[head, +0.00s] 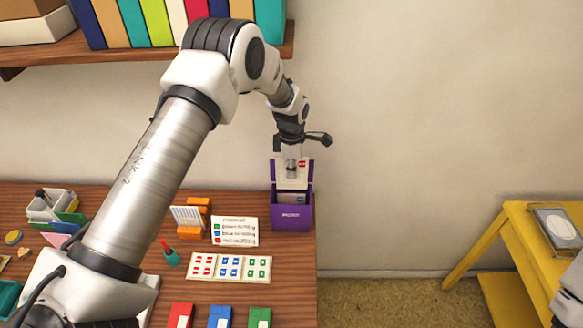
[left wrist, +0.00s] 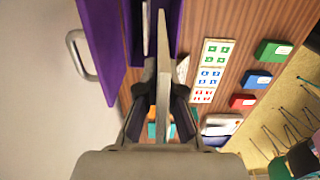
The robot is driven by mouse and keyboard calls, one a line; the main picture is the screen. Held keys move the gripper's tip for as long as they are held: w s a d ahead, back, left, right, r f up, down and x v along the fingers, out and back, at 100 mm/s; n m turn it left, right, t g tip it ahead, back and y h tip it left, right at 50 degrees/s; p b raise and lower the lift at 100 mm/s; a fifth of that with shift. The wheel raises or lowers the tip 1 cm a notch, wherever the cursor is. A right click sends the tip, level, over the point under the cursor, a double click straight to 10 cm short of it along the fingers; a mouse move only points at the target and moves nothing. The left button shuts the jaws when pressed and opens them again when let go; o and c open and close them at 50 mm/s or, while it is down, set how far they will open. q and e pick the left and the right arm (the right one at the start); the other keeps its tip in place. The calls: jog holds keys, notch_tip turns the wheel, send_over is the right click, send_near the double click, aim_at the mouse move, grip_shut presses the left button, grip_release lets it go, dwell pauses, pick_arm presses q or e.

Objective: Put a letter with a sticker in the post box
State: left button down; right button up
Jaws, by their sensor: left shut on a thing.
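The purple post box (head: 292,216) stands at the right end of the desk, with its lid raised at the back. My left gripper (head: 291,164) points down above it and is shut on a pale letter (head: 301,172). A small red mark shows near the letter's top. In the left wrist view the letter (left wrist: 163,75) is nearly edge-on between the fingers, beside the purple box wall (left wrist: 99,50). Whether its lower edge is inside the box is unclear. My right gripper is not in view.
A sticker sheet (head: 230,267), a colour card (head: 234,231) and an orange letter rack (head: 194,232) lie left of the box. Red (head: 181,316), blue (head: 220,316) and green (head: 260,317) pads line the front. A shelf (head: 150,50) hangs above. A yellow stand (head: 515,215) is at right.

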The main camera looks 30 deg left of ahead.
aim_at(291, 188)
pick_arm(q)
notch_tip(291, 188, down, 8)
jog(key=b, duration=0.3)
jog(key=shift+a+r+b, duration=0.1)
jog(key=shift+r+b, duration=0.1)
jog(key=shift+b, duration=0.2)
jog(key=c, duration=1.2)
grip_release()
jog(key=shift+c, duration=0.2)
jog(key=shift+r, duration=0.1)
jog(key=shift+r+p, duration=2.25)
jog(key=shift+r, duration=0.8)
jog(key=shift+f, duration=0.15)
